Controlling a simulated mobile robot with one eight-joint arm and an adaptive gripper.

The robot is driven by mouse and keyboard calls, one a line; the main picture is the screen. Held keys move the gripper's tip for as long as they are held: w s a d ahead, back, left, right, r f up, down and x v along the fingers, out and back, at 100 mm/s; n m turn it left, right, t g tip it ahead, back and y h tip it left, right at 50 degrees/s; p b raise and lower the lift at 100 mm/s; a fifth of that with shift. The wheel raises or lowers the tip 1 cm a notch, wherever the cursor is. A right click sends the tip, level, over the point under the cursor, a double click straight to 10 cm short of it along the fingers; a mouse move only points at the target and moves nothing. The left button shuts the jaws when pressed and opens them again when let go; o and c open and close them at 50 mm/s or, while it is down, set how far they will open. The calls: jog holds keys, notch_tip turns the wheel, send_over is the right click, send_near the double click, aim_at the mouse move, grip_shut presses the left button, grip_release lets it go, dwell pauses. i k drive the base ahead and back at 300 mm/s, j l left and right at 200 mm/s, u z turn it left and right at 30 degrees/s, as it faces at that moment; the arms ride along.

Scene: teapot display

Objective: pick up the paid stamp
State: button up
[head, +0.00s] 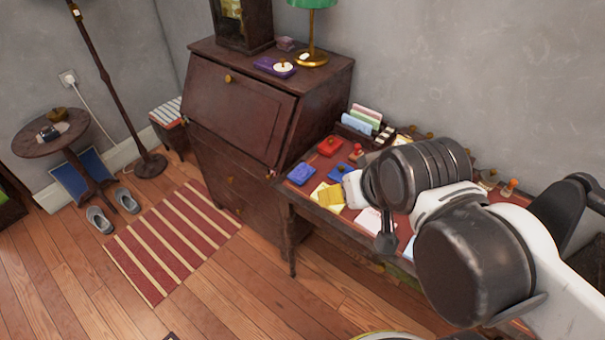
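I cannot tell for sure which item is the paid stamp, as no lettering is readable. Small handled stamps show on the writing table (285,187): one with a red-orange knob (358,150) near the back, and one with an orange top (510,187) to the right of my arm. My arm reaches in from the right and hides much of the tabletop. A dark part at its end (386,243), perhaps my gripper, hangs by the table's front edge. Its fingers are not clear, so I cannot see whether it is open or holding anything.
Red (330,146) and blue (301,174) pads, yellow papers (331,195) and a card rack (361,121) crowd the table. A dark chair (565,215) stands at right. A tall bureau (240,100) stands left of the table.

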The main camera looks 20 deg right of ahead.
aim_at(357, 153)
jog(key=i+j, duration=0.2)
jog(key=i, duration=0.2)
jog(key=i+j, duration=0.2)
jog(key=i, duration=0.2)
jog(key=i+j, duration=0.2)
jog(key=i, duration=0.25)
jog(key=l+z, duration=0.05)
